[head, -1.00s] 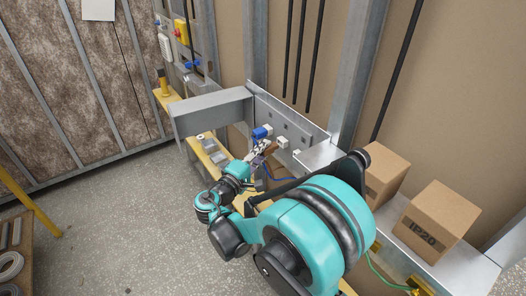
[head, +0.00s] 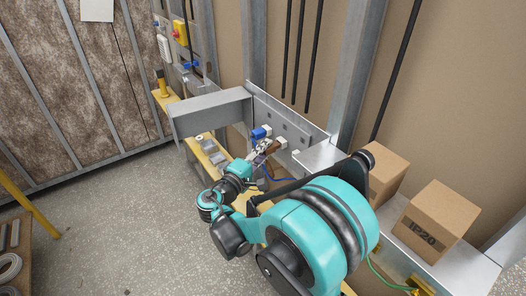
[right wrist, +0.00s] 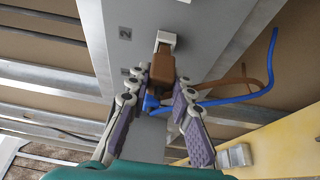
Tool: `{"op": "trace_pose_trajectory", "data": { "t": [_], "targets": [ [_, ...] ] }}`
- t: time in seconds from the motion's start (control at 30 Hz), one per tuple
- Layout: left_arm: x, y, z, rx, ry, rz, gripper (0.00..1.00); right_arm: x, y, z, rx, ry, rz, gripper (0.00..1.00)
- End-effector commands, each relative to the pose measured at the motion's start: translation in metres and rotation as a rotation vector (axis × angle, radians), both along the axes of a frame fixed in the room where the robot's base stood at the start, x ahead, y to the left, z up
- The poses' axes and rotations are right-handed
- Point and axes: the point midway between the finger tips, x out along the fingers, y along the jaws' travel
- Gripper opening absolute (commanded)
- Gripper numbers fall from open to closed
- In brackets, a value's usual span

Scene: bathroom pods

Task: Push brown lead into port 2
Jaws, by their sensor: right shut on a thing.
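My right gripper (head: 266,149) is at the grey panel (head: 290,126) and is shut on the brown lead (right wrist: 162,70). In the right wrist view its fingers (right wrist: 162,80) sit on both sides of the brown plug. The plug's front end is at the mouth of the white port (right wrist: 166,40) beside the label "2" (right wrist: 124,33); I cannot tell how deep it sits. The brown cable (right wrist: 235,80) bends off to the right. My left gripper is not in view.
A blue connector (head: 261,132) is on the panel beside my right gripper, and a blue cable (right wrist: 240,98) runs close to the fingers. Another white port (head: 296,153) is nearby. Cardboard boxes (head: 437,217) stand on the metal ledge to the right.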

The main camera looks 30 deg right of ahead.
Motion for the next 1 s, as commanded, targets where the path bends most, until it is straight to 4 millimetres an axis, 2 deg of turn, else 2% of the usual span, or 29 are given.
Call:
{"op": "trace_pose_trajectory", "data": {
  "t": [0.67, 0.7, 0.8, 1.0],
  "targets": [
    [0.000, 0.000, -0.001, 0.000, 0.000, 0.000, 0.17, 0.001, -0.017, 0.000, 0.000, 0.000, 0.000, 0.00],
    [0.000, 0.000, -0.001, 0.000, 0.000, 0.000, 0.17, 0.001, -0.018, 0.000, 0.000, 0.000, 0.000, 0.24],
    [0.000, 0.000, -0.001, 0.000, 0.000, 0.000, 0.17, 0.001, -0.018, 0.000, 0.000, 0.000, 0.000, 0.46],
    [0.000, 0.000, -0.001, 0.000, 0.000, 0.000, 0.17, 0.001, -0.017, 0.000, 0.000, 0.000, 0.000, 0.46]
  ]
}}
